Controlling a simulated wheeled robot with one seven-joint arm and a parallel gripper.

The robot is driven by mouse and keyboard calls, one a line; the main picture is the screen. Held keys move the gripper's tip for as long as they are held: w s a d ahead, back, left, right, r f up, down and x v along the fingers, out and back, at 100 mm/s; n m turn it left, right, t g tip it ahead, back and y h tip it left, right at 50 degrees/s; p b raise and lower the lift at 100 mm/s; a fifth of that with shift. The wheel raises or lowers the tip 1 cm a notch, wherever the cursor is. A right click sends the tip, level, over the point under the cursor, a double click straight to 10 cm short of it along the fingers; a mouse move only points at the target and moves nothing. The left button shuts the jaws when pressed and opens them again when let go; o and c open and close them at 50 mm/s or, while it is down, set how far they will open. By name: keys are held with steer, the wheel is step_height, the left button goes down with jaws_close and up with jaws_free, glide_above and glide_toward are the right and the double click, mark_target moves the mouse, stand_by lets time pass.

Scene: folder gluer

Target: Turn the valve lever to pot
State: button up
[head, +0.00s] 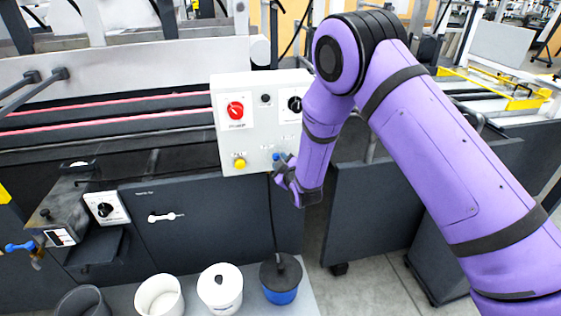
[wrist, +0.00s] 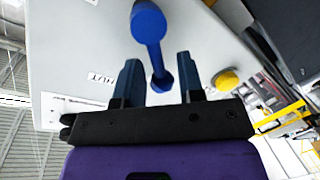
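A blue lever (wrist: 152,45) with a round end and a narrow stem stands on the light grey control panel (head: 252,90) in the wrist view. I see no contact between fingers and lever. Another blue handle (head: 20,246) sits on a brass fitting at the far left, away from my gripper.
A yellow button (head: 239,164) sits close left of my gripper; it also shows in the wrist view (wrist: 228,80). A red rotary switch (head: 235,110) is above it. A white pot (head: 220,288) and a dark-lidded blue pot (head: 281,280) stand below. The machine's dark panels border the space.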

steer(key=v, duration=0.9)
steer(key=w+d+r+m+g+h, duration=0.1)
steer(key=d+r+m, duration=0.1)
steer(key=d+r, duration=0.35)
steer(key=w+d+r+m+g+h, duration=0.1)
steer(key=d+r+m, duration=0.1)
steer(key=r, duration=0.6)
steer(key=s+d+r+m+g+h, duration=0.25)
steer(key=s+d+r, duration=0.45)
steer(key=d+r, duration=0.35)
steer(key=s+d+r+m+g, duration=0.1)
steer(key=s+d+r+m, duration=0.1)
steer(key=s, duration=0.8)
steer(key=s+d+r+m+g+h, duration=0.1)
steer(key=s+d+r+m+g, duration=0.1)
steer(key=s+d, duration=0.4)
steer(key=s+d+r+m+g+h, duration=0.1)
steer(key=s+d+r, duration=0.4)
steer(key=s, duration=0.9)
steer(key=shift+r+m+g, duration=0.3)
steer(key=shift+m+g, duration=0.35)
steer(key=shift+m, duration=0.5)
steer(key=shift+o, duration=0.5)
